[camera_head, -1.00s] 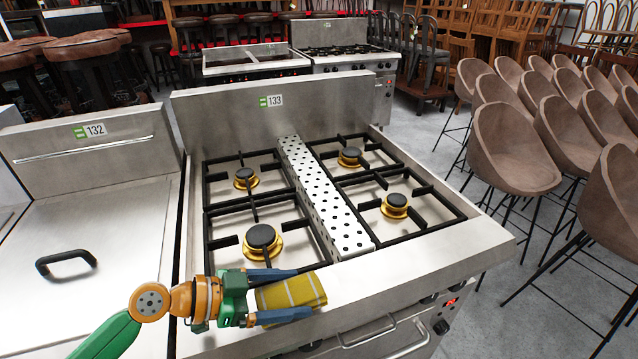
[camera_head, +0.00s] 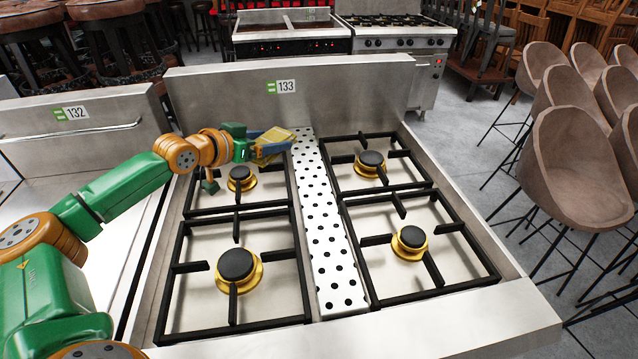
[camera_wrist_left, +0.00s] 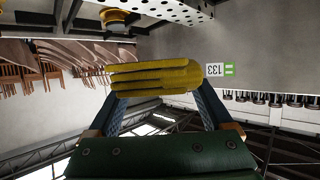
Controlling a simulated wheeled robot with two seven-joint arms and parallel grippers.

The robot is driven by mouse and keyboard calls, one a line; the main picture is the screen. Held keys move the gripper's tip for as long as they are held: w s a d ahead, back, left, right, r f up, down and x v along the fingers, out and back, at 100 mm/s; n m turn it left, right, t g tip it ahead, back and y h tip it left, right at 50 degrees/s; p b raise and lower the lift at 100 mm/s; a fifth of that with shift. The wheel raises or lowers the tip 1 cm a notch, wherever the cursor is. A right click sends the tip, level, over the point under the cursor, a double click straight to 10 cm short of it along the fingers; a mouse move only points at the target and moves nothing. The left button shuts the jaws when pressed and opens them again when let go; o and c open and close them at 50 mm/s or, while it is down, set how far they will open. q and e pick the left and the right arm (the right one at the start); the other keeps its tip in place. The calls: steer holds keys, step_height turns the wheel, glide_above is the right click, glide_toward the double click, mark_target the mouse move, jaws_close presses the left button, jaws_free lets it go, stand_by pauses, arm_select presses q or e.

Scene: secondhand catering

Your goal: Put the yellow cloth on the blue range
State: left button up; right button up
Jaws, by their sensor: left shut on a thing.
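The folded yellow cloth (camera_head: 273,146) is held between the fingers of my left gripper (camera_head: 276,142). In the left wrist view the cloth (camera_wrist_left: 155,78) spans the gap between the two fingertips (camera_wrist_left: 160,84), its folded layers showing. The gripper is over the back left part of the steel range (camera_head: 470,314) labelled 133, near its backguard. The cloth appears clear of the burners; its exact height above the range is hard to tell. No range in view looks blue; this one is bare steel. My right gripper is not in view.
The range has black grates, several burners such as the front left one (camera_head: 236,265), and a white perforated strip (camera_head: 326,230) down the middle. A steel unit labelled 132 (camera_head: 95,150) stands at left. Brown chairs (camera_head: 580,170) stand at right. Another cooker (camera_head: 395,42) is behind.

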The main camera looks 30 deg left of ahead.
arm_select(q)
steer(key=w+d+f, duration=0.2)
steer(key=d+f, duration=0.1)
steer(key=d, duration=0.3)
steer(key=b, duration=0.1)
glide_above(316, 195)
steer(key=f, duration=0.4)
steer(key=shift+s+a+f, duration=0.15)
steer(key=shift+a+f, duration=0.05)
steer(key=shift+a, duration=0.2)
steer(key=shift+d+f, duration=0.2)
steer(key=shift+f, duration=0.05)
steer(key=f, duration=0.3)
steer(key=shift+d, duration=0.3)
steer(key=shift+f, duration=0.35)
